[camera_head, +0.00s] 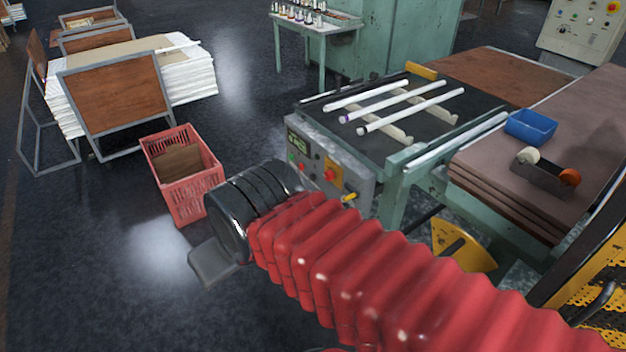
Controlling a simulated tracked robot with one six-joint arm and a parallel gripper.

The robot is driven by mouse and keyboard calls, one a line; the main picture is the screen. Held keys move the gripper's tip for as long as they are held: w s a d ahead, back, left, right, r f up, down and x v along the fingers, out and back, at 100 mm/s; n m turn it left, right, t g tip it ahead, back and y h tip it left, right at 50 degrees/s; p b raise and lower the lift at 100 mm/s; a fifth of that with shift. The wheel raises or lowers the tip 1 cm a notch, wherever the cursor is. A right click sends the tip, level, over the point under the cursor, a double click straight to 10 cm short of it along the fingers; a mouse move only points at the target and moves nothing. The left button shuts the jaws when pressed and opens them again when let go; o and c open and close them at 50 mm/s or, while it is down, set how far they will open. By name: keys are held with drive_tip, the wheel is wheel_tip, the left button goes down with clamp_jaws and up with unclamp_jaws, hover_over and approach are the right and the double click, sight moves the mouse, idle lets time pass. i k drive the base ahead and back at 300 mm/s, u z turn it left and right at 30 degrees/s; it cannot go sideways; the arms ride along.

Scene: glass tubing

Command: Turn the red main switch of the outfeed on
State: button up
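The outfeed (440,120) is a green-framed table with a dark top and several white tubes lying on it. A grey control box (318,190) is fixed at its front left end, with a small display and small buttons. The red main switch (331,174) sits on a yellow plate on that box; its turned position is too small to read. My arm in its red bellows crosses the front, close before the box, and hides its lower part. My gripper (213,264) is a grey shape beyond the black wrist, left of the box and apart from the switch. Its fingers cannot be made out.
A red crate (183,176) with brown content stands on the floor left of my wrist. A brown-topped table (500,165) at right carries a blue bin (530,127) and a tape dispenser (545,172). A stacked pallet (185,80) stands back left.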

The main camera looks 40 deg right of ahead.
sight(329, 175)
drive_tip(key=u, duration=0.05)
drive_tip(key=i, duration=1)
